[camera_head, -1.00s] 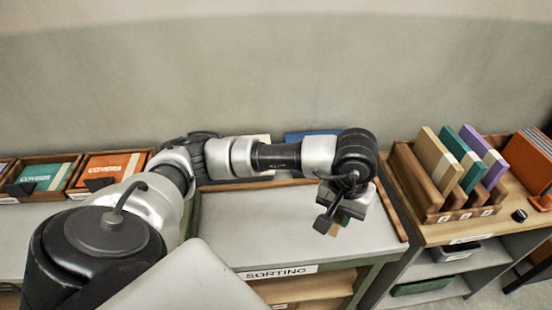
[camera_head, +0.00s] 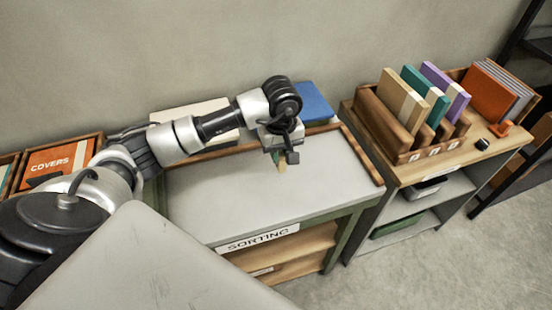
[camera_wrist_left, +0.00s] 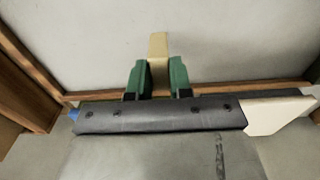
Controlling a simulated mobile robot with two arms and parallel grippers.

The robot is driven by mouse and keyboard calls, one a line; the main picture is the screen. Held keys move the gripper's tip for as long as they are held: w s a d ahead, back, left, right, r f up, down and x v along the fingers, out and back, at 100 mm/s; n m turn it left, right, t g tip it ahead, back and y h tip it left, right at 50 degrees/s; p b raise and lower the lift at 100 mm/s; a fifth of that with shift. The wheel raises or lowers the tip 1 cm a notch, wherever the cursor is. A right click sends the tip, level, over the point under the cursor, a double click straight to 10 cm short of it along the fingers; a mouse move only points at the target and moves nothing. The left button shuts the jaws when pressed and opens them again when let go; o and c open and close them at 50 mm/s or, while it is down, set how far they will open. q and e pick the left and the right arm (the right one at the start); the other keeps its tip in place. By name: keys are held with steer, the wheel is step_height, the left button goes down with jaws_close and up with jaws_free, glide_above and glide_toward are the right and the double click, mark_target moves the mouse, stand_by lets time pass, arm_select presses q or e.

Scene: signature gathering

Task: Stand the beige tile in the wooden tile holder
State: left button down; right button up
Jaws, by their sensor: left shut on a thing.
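The beige tile (camera_wrist_left: 158,45) is a narrow flat piece held between the green fingers of my left gripper (camera_wrist_left: 158,78) in the left wrist view. In the head view my left gripper (camera_head: 280,160) is above the grey sorting table, and only a small tan bit shows below it. The wooden tile holder cannot be told for certain; a slotted wooden rack (camera_head: 372,118) stands to the right of the gripper, well apart from it. It holds upright tan (camera_head: 402,101), teal (camera_head: 425,95) and purple (camera_head: 446,89) pieces with pale bands. My right gripper is not in view.
The sorting table (camera_head: 230,200) has a mostly bare top with a raised wooden edge. A cream board (camera_head: 205,113) and a blue one (camera_head: 314,101) lie along its back. An orange covers bin (camera_head: 55,157) is at left. Orange and grey pieces (camera_head: 492,94) stand right of the rack.

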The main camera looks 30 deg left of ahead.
arm_select(q)
steer(key=shift+s+a+f, duration=0.2)
steer(key=shift+a+f, duration=0.25)
step_height(320, 180, down, 3)
steer(key=shift+f+p, duration=0.2)
steer(key=shift+p, duration=0.45)
steer(key=shift+f, duration=0.15)
steer(key=shift+f, duration=0.1)
steer(key=shift+f+b, duration=0.15)
steer(key=shift+b, duration=0.15)
steer(key=c, duration=1)
jaws_free()
